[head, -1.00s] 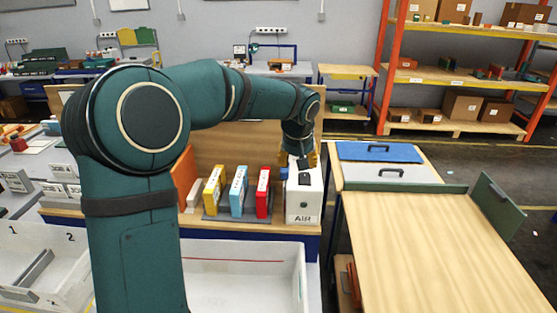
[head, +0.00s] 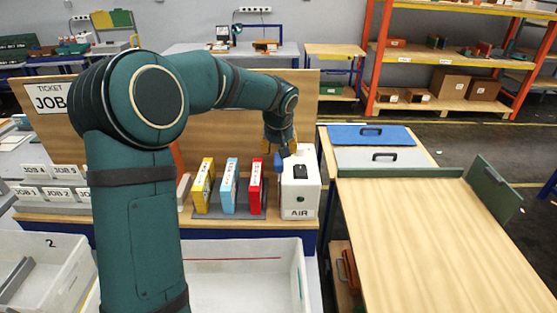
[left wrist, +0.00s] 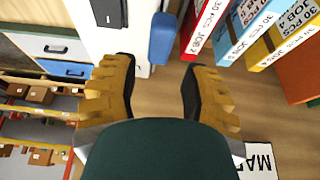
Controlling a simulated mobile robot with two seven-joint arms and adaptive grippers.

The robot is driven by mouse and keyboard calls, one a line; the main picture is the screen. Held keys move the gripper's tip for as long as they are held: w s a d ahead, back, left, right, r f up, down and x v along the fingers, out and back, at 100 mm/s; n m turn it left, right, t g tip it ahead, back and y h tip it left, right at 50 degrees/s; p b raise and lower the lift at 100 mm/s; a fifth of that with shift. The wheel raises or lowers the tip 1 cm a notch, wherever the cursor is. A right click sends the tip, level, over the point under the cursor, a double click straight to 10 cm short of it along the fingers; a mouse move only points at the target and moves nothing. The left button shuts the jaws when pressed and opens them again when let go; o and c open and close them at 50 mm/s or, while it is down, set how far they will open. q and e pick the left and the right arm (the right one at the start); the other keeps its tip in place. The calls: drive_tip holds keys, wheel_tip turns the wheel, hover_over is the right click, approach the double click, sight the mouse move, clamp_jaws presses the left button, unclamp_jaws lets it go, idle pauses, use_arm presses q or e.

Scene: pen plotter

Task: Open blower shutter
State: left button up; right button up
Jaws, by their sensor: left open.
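The blower is a white box marked AIR (head: 300,199), upright at the right end of the bench, with a black part (head: 301,171) on its upper face. A blue tab (head: 278,166) sits at its upper left side; it may be the shutter. In the left wrist view the blue tab (left wrist: 162,38) lies beside the white box (left wrist: 140,50), just beyond the fingertips. My left gripper (left wrist: 158,75) is open and empty, with yellow fingers spread apart. In the head view my left gripper (head: 275,149) is at the blower's upper left, its fingers partly hidden. My right gripper is not visible.
Yellow, blue and red (head: 255,186) binders stand close left of the blower. A wooden panel (head: 225,130) stands behind. A white bin (head: 245,262) is in front. To the right is a wooden table (head: 430,230) with a clear top.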

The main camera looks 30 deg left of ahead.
sight(278, 159)
use_arm(q)
drive_tip(key=x, duration=0.6)
drive_tip(key=shift+w+a+f, duration=0.1)
drive_tip(key=shift+w+f, duration=0.05)
drive_tip(key=shift+f, duration=0.25)
drive_tip(key=shift+c, duration=0.3)
clamp_jaws()
